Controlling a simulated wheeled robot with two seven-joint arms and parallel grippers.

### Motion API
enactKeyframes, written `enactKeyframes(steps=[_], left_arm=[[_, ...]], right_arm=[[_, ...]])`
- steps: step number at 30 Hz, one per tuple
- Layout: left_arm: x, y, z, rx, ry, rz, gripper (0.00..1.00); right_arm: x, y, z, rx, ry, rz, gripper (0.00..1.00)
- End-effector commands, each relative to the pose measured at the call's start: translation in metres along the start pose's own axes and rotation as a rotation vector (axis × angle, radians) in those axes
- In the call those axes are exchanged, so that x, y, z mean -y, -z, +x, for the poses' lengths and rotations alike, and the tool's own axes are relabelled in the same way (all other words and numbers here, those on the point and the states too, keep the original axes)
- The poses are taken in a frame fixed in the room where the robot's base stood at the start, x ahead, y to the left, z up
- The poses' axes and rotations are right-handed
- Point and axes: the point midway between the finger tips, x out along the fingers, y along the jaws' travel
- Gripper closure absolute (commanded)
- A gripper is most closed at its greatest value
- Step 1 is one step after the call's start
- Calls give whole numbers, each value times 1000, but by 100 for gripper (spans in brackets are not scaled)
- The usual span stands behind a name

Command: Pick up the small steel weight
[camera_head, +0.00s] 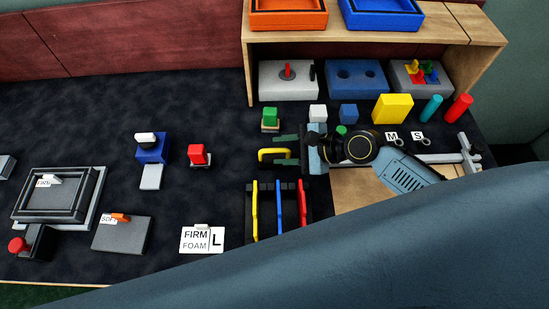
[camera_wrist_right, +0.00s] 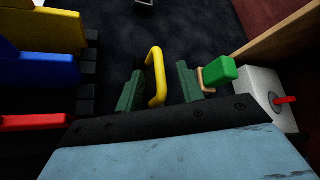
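Nothing in view is clearly recognisable as a small steel weight. The best match is a small grey metal piece (camera_head: 425,143) beside the S tag (camera_head: 417,136) in the head view, too small to make out. A similar grey piece (camera_head: 399,143) lies by the M tag (camera_head: 391,136), to its left. My right gripper (camera_head: 288,149) is well left of both tags. Its green fingers are apart on either side of a yellow handle (camera_wrist_right: 157,75), with gaps showing in the right wrist view (camera_wrist_right: 159,88). My left gripper is not in view.
A rack (camera_head: 264,212) with yellow, blue and red handles stands close in front of the right gripper. A green block (camera_wrist_right: 220,71) is beside one finger. Behind are a yellow block (camera_head: 392,108), a teal cylinder (camera_head: 431,108), a red cylinder (camera_head: 459,108) and a wooden shelf (camera_head: 482,33).

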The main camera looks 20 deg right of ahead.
Motion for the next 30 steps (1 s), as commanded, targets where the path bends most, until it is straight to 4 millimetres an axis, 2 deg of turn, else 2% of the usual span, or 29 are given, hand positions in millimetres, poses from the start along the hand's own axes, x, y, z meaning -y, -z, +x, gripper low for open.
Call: enactKeyframes(steps=[3, 11, 19, 30], left_arm=[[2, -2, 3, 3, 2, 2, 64], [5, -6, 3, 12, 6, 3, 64], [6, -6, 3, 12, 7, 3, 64], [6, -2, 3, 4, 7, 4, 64]], right_arm=[[0, 1, 12, -1, 1, 1, 62], [0, 0, 13, -1, 0, 1, 64], [0, 0, 13, -1, 0, 0, 99], [1, 0, 13, 1, 2, -1, 100]])
